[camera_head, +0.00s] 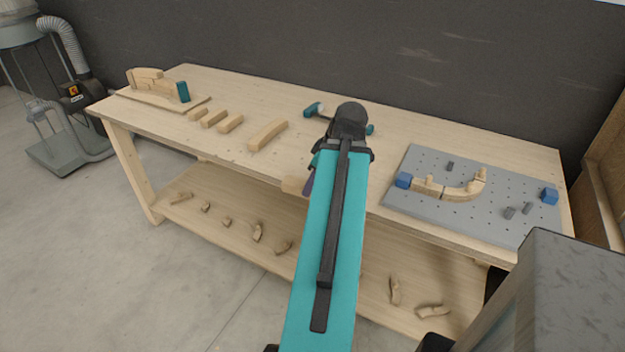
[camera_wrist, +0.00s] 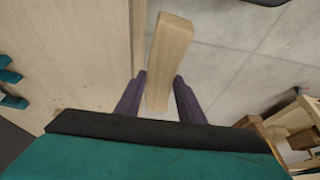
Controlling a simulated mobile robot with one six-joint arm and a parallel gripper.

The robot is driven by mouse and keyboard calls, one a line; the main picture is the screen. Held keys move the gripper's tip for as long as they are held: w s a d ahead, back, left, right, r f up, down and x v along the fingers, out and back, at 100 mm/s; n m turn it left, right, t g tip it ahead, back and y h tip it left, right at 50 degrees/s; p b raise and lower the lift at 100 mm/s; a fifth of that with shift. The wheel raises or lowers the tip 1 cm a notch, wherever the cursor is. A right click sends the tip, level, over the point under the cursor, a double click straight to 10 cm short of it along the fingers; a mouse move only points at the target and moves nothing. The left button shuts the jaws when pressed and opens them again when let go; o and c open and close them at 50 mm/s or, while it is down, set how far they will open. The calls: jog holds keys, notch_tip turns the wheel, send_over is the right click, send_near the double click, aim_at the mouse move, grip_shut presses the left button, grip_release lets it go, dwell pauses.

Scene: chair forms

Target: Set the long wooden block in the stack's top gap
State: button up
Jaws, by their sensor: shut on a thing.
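My gripper (camera_wrist: 160,80) has purple fingers on either side of a pale, long wooden block (camera_wrist: 171,42) and is shut on it. In the wrist view the block extends upward past the fingertips, over the grey floor beside the bench edge. In the head view my teal arm hides most of the gripper; one end of the block (camera_head: 292,186) shows left of the arm, near the bench's front edge. A stack (camera_head: 148,78) of pale wooden pieces stands on a thin board at the bench's far left, with a teal block at its right end. Its gap is too small to make out.
Several loose wooden blocks (camera_head: 229,123) lie on the bench (camera_head: 330,170) right of the stack, including a longer one (camera_head: 268,135). A grey pegboard (camera_head: 430,160) with curved wooden pieces and blue blocks lies at right. A teal-ended tool (camera_head: 313,109) lies behind my arm. The lower shelf holds scattered pieces.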

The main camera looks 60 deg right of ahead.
jog(key=w+a+r, duration=0.1)
jog(key=w+a, duration=0.8)
jog(key=w, duration=0.4)
jog(key=w+a+r, duration=0.2)
jog(key=w+a, duration=0.8)
jog(key=w, duration=0.3)
jog(key=w+a+r, duration=0.1)
jog(key=w+a, duration=0.2)
jog(key=a, duration=0.6)
jog(key=w+a+r, duration=0.1)
jog(key=w+a, duration=0.3)
jog(key=a, duration=0.6)
jog(key=w+a+r, duration=0.1)
jog(key=w+a, duration=0.3)
jog(key=a, duration=0.6)
jog(key=shift+a, duration=0.2)
jog(key=shift+w+r, duration=0.1)
jog(key=shift+w, duration=0.05)
